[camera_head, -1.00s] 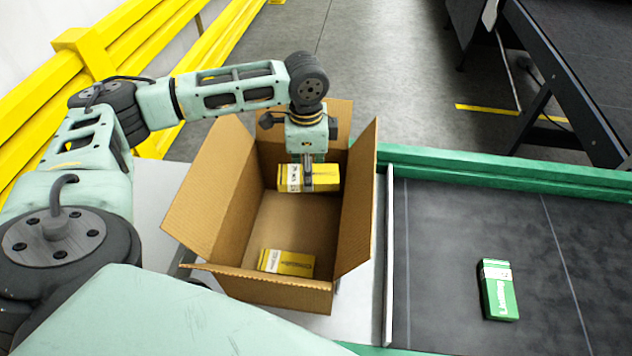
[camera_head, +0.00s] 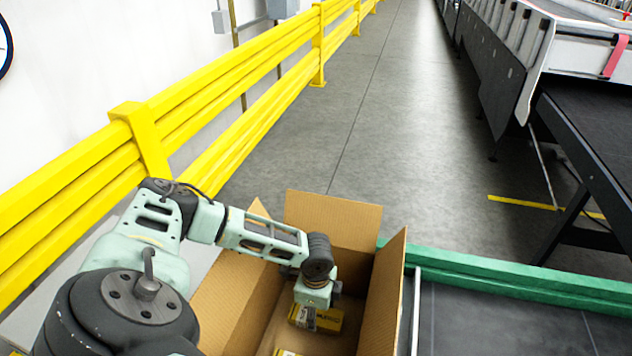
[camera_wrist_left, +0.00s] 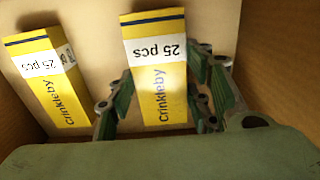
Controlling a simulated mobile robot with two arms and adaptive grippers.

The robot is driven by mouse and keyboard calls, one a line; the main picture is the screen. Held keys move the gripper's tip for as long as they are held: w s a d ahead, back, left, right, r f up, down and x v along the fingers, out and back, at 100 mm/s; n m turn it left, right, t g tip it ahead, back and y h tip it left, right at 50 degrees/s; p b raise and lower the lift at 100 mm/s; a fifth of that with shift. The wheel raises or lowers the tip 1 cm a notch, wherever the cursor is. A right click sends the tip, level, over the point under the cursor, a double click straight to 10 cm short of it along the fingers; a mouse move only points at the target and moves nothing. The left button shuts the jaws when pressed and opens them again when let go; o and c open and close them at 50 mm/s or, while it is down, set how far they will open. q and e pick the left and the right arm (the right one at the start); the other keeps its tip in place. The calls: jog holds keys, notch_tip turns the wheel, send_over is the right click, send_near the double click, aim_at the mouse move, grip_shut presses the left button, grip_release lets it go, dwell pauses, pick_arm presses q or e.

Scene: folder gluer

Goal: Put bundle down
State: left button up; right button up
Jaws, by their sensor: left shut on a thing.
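My left gripper (camera_wrist_left: 162,105) reaches down into an open cardboard box (camera_head: 235,300) and is shut on a yellow bundle with a white label (camera_wrist_left: 155,75). The held bundle also shows in the head view (camera_head: 316,318), under the gripper, inside the box. In the wrist view a second yellow bundle (camera_wrist_left: 47,80) lies on the box floor to the left of the held one. Only its edge shows in the head view (camera_head: 284,352). I cannot tell whether the held bundle touches the box floor. My right gripper is not in view.
The box flaps (camera_head: 333,213) stand up around the gripper. A black conveyor (camera_head: 500,325) with a green side rail (camera_head: 510,276) lies to the right. A yellow barrier (camera_head: 150,140) runs along the left. Grey floor (camera_head: 370,130) is clear beyond the box.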

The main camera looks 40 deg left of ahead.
pick_arm(q)
jog(key=shift+f, duration=0.2)
jog(key=shift+d+f, duration=0.1)
jog(key=shift+f, duration=0.05)
jog(key=o, duration=1.2)
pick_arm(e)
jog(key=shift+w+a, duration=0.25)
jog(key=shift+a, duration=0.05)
pick_arm(q)
jog(key=shift+r, duration=0.3)
jog(key=shift+r+b, duration=0.3)
jog(key=shift+r, duration=0.05)
notch_tip(320, 180, up, 11)
jog(key=b, duration=0.3)
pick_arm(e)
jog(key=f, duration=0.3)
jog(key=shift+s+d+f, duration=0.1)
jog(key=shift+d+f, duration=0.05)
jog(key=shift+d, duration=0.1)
